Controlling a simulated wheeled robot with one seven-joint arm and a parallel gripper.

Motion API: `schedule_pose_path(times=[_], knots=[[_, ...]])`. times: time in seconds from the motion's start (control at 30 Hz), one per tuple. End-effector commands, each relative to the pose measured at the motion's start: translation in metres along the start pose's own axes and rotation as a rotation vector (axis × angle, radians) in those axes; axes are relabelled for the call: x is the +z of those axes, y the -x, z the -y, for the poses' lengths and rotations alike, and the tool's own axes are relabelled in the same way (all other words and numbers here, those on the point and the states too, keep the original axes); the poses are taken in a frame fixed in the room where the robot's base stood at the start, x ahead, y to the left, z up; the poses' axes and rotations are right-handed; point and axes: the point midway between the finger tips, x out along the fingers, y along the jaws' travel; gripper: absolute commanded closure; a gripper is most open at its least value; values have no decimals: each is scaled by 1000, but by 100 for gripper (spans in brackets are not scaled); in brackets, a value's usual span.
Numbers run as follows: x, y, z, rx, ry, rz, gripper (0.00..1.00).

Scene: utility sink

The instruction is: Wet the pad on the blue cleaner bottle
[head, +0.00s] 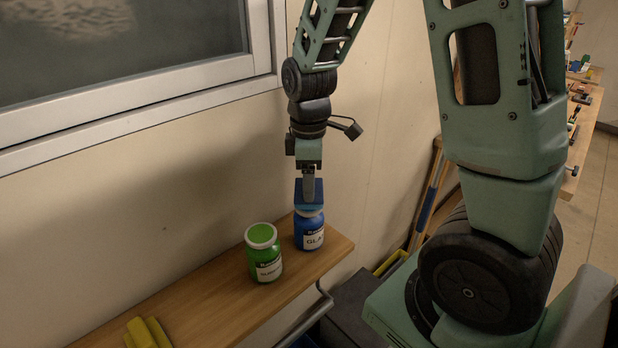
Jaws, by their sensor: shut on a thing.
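The blue cleaner bottle (309,232) stands upright near the right end of a wooden shelf, with a white label on its front. My gripper (308,190) points straight down above it and is shut on the blue pad (308,196). The pad is directly over the bottle's top, with a paler layer at its lower edge. The pad appears to touch the bottle top, but I cannot tell for sure. The pad and gripper hide most of the bottle's top.
A green bottle (264,258) with a green-topped white cap stands close to the left of the blue one. A yellow object (147,333) lies on the wooden shelf (205,312) at the lower left. A wall and window frame (140,108) rise behind. The shelf between is clear.

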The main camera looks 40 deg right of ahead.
Motion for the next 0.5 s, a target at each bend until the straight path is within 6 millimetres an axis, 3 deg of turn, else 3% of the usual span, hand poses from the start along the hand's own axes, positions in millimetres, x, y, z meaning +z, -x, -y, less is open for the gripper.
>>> schedule_pose_path(times=[0.5], knots=[[0,44,0,1,1,-1,53]])
